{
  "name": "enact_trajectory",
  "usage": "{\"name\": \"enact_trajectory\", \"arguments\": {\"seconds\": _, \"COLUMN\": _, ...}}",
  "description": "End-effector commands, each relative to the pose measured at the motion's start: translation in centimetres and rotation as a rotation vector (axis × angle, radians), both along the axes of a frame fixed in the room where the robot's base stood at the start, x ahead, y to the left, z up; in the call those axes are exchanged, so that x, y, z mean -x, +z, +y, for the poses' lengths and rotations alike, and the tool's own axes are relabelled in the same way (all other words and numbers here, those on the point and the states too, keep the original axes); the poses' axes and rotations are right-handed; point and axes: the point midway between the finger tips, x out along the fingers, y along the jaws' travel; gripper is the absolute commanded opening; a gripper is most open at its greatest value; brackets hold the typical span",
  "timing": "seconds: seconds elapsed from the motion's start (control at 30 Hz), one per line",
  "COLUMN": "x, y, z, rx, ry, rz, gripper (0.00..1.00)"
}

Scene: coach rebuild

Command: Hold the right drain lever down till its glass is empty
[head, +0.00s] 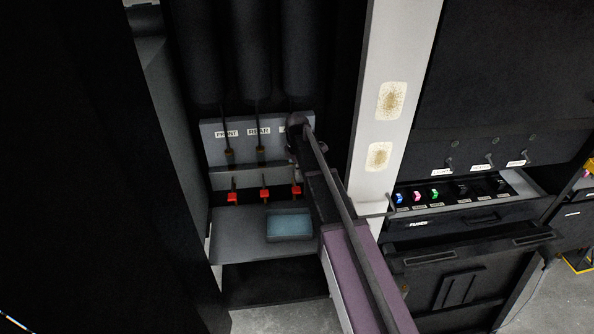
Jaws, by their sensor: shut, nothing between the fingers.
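Three small red drain levers stand in a row on the grey unit: a left one (232,197), a middle one (265,194) and the right drain lever (296,190). My gripper (294,173) is shut and empty, at the end of my arm, close above the right lever. I cannot tell whether it touches the lever. Thin dark tubes with brass ends drop above the left and middle levers. My arm covers the place above the right lever, so its glass and level are hidden. The label plate (208,138) reads FRONT and REAR; the third label is mostly covered.
A blue-grey block (289,225) sits on the grey shelf (232,246) below the levers. A pale post (364,165) rises just right of my arm. Farther right, an open drawer (468,216) holds coloured pieces. Dark walls close in the left side.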

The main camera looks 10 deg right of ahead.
Motion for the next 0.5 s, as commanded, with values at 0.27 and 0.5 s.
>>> {"name": "enact_trajectory", "arguments": {"seconds": 0.27, "x": 0.0, "y": -2.6, "z": 0.0, "rx": 0.0, "ry": 0.0, "rz": 0.0, "gripper": 0.0}}
{"name": "enact_trajectory", "arguments": {"seconds": 0.5, "x": 0.0, "y": -4.4, "z": 0.0, "rx": 0.0, "ry": 0.0, "rz": 0.0, "gripper": 0.0}}
